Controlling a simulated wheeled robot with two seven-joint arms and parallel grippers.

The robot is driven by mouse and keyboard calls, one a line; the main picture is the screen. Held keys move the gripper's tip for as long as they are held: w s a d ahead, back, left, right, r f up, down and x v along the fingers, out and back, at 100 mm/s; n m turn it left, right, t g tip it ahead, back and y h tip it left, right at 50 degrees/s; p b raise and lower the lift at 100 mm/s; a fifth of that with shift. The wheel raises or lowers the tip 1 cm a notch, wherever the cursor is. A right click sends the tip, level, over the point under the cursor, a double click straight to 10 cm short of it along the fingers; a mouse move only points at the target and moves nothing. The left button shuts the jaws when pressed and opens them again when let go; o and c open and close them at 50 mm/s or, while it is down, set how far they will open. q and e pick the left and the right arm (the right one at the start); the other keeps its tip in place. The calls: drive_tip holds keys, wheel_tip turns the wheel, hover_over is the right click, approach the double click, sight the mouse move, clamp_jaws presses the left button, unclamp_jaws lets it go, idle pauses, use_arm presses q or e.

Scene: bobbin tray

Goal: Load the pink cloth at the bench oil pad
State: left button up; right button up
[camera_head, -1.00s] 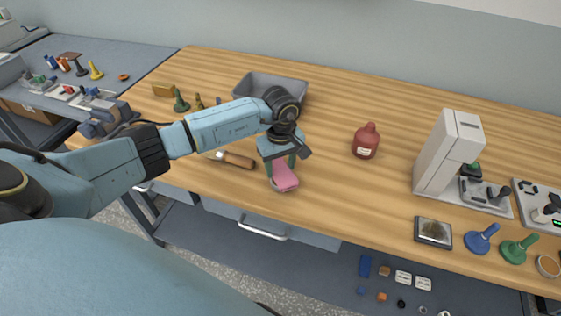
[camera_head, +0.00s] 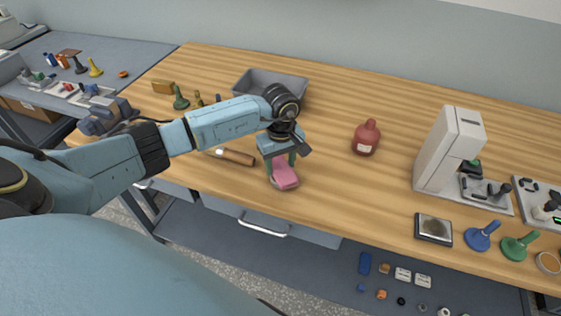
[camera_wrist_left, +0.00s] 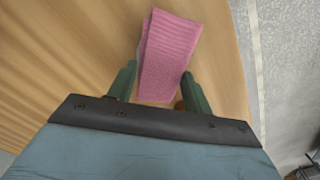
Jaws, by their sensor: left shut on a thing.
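My left gripper (camera_head: 282,168) is shut on the pink cloth (camera_head: 285,178) near the front edge of the bench. In the left wrist view the folded, ribbed cloth (camera_wrist_left: 168,50) stands out between the two green fingers. A thin greyish rounded rim (camera_head: 287,188) shows under the cloth in the head view; most of it is hidden, and I cannot tell whether the cloth touches it. A square dark-framed pad (camera_head: 434,230), which looks like the oil pad, lies at the front right, well apart from the cloth. My right gripper is not in view.
A wood-handled tool (camera_head: 236,157) lies left of the gripper, and a grey bin (camera_head: 290,82) stands behind it. A red bottle (camera_head: 366,138), a pale machine (camera_head: 447,150), a blue knobbed tool (camera_head: 481,237) and a green one (camera_head: 518,246) stand to the right. The bench between bottle and front edge is clear.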

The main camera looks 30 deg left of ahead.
sight(281, 164)
use_arm(q)
drive_tip(key=shift+f+b, duration=0.45)
drive_tip(key=shift+b, duration=0.05)
idle(1.6)
drive_tip(key=shift+r, duration=0.1)
drive_tip(key=shift+r+p, duration=2.1)
drive_tip(key=shift+r, duration=1.4)
